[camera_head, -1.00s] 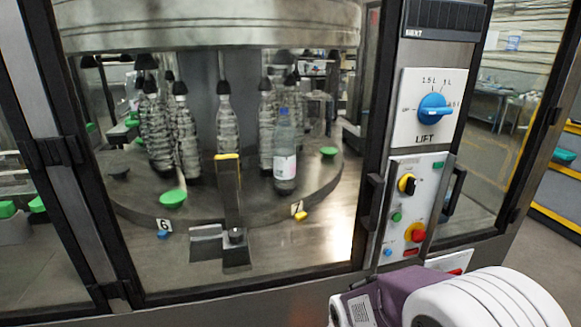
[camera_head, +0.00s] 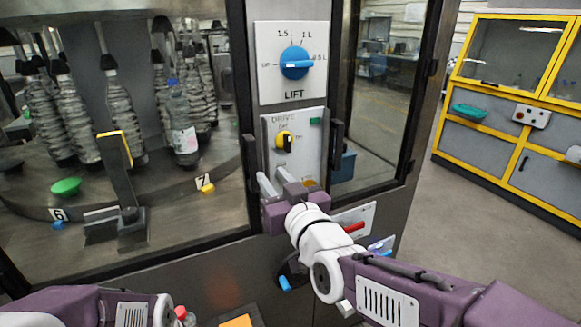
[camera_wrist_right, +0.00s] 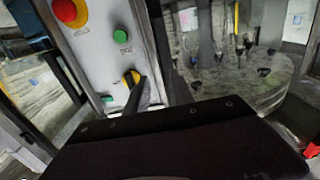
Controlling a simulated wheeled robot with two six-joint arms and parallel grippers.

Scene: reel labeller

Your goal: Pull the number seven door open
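The number 7 plate (camera_head: 204,180) shows through the glass of the machine's left door pane (camera_head: 215,215). A black upright handle (camera_head: 250,165) is on that door's right edge, just left of the control panel. My right gripper (camera_head: 276,181) is in front of the panel's lower part, right of this handle, with its two grey fingers apart and nothing seen between them. It hides the panel's lower buttons. In the right wrist view, the gripper's dark body fills the bottom, below the yellow knob (camera_wrist_right: 131,77). My left arm shows at the bottom left; its fingers are out of view.
The drive panel (camera_head: 308,150) is beside the gripper, with the blue lift dial (camera_head: 296,63) above. A second black handle (camera_head: 336,143) is right of the panel. A yellow-framed cabinet (camera_head: 510,145) stands at the right. The floor between is clear.

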